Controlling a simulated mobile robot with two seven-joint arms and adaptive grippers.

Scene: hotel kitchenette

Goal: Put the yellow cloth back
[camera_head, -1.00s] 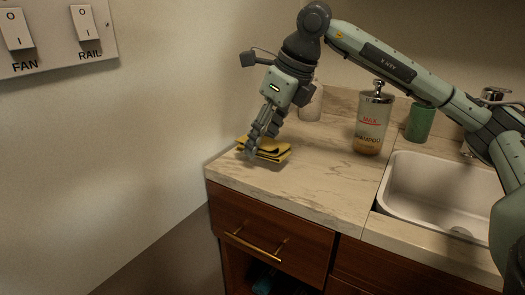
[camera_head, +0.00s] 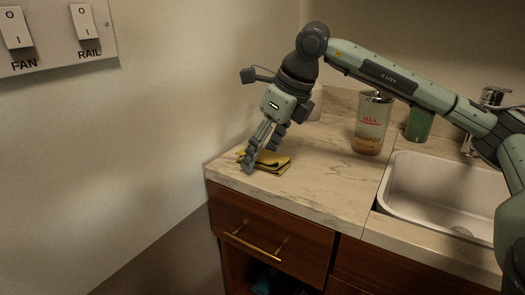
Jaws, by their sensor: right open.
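The yellow cloth (camera_head: 272,163) lies folded on the marble counter, near its left end by the wall. My right gripper (camera_head: 249,162) points down at the cloth's left side, with its fingers in front of part of the cloth. The gripper is open; I cannot tell whether a fingertip touches the cloth. The fingers hide the cloth's left part. My left gripper is not in view.
A shampoo bottle (camera_head: 371,124) and a green cup (camera_head: 419,125) stand at the back, left of the sink (camera_head: 440,195). A pale container (camera_head: 316,104) is partly hidden behind my right arm. The counter's front middle (camera_head: 325,205) is clear. A drawer (camera_head: 270,240) below is shut.

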